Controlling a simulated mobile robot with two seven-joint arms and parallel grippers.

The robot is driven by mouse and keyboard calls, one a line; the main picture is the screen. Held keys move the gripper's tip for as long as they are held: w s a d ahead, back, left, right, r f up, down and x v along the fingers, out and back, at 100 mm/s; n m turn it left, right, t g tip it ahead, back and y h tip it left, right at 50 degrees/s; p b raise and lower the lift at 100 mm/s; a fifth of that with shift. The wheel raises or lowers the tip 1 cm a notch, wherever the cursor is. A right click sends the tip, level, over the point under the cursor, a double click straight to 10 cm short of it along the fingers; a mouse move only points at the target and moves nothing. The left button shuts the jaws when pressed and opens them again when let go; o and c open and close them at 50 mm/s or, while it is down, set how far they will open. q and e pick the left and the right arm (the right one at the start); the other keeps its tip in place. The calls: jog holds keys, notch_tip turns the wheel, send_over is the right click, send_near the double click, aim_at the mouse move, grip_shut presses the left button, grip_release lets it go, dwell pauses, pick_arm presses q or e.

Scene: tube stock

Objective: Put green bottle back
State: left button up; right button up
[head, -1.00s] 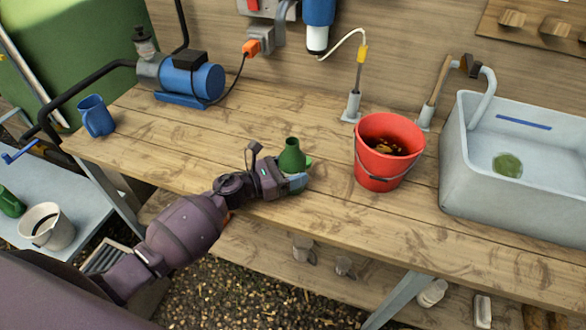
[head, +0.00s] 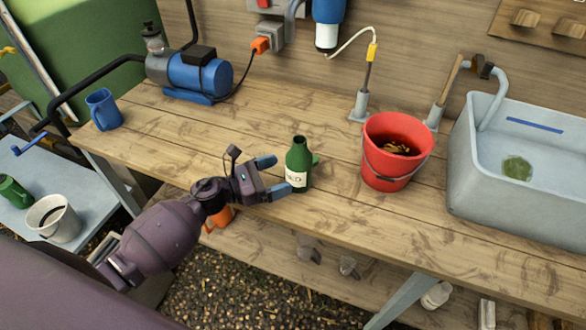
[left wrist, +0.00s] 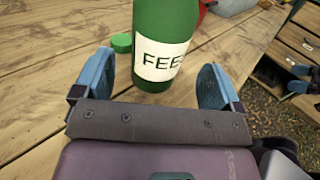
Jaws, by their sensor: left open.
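The green bottle (head: 299,159) with a white label stands upright on the wooden workbench, left of the red bucket. In the left wrist view the bottle (left wrist: 164,25) shows its label reading "FEE", the rest cut off by the curve. My left gripper (head: 277,177) is open just left of the bottle. In the left wrist view its blue fingers (left wrist: 153,87) are spread wide, with the bottle just beyond and between them. A small green piece (left wrist: 121,43) shows left of the bottle there.
The red bucket (head: 384,171) stands close on the bottle's right. A grey sink (head: 468,182) is farther right. A blue pump (head: 197,76) and blue mug (head: 104,110) stand at the back left. Bench (head: 170,140) between mug and bottle is clear.

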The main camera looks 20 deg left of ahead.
pick_arm(q)
jog(key=v, duration=0.5)
jog(key=shift+s+a, duration=0.25)
jog(key=shift+r, duration=0.1)
